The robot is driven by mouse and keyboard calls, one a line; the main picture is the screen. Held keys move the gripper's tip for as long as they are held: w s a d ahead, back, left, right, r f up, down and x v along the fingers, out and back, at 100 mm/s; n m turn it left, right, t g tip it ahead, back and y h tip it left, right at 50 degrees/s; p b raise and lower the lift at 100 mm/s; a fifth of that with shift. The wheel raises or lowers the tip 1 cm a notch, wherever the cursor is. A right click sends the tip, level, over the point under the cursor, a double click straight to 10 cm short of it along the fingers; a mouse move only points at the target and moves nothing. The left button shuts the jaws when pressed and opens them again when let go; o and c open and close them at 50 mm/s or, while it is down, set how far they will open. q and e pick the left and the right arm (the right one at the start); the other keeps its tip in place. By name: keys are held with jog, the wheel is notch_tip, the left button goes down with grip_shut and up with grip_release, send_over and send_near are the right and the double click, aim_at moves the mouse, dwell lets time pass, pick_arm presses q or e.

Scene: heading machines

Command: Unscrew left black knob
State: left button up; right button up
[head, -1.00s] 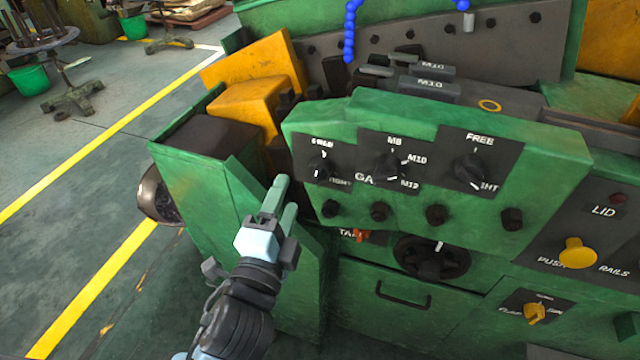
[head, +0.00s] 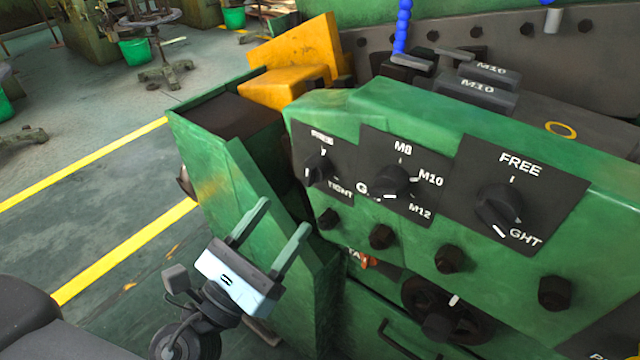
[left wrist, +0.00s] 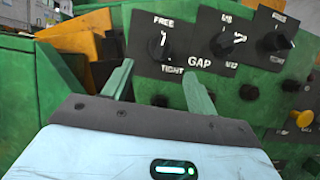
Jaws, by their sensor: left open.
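The left black knob (head: 318,172) sits on a dark plate marked FREE and TIGHT, at the left end of the green machine panel. It also shows in the left wrist view (left wrist: 158,46), beyond and between my fingers. My left gripper (head: 282,222) is open and empty, below and to the left of the knob, apart from it. In the left wrist view its two fingers (left wrist: 158,85) point up toward the panel. My right gripper is not in view.
A middle knob (head: 396,182) and a right knob (head: 497,207) stand beside it. Several dark bolts (head: 381,236) stick out below. A black handwheel (head: 440,312) is lower down. A yellow block (head: 290,85) is behind. Floor at left is open.

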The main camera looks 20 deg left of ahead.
aim_at(307, 184)
pick_arm(q)
jog(key=p+x, duration=0.1)
jog(key=x, duration=0.1)
jog(key=p+x, duration=0.1)
jog(key=x, duration=0.1)
jog(key=p+x, duration=0.1)
jog(key=x, duration=0.1)
jog(key=shift+w+r+p, duration=0.25)
jog(key=shift+r+p, duration=0.15)
jog(key=shift+r, duration=0.05)
jog(key=shift+w+d, duration=0.2)
jog(key=shift+w, duration=0.35)
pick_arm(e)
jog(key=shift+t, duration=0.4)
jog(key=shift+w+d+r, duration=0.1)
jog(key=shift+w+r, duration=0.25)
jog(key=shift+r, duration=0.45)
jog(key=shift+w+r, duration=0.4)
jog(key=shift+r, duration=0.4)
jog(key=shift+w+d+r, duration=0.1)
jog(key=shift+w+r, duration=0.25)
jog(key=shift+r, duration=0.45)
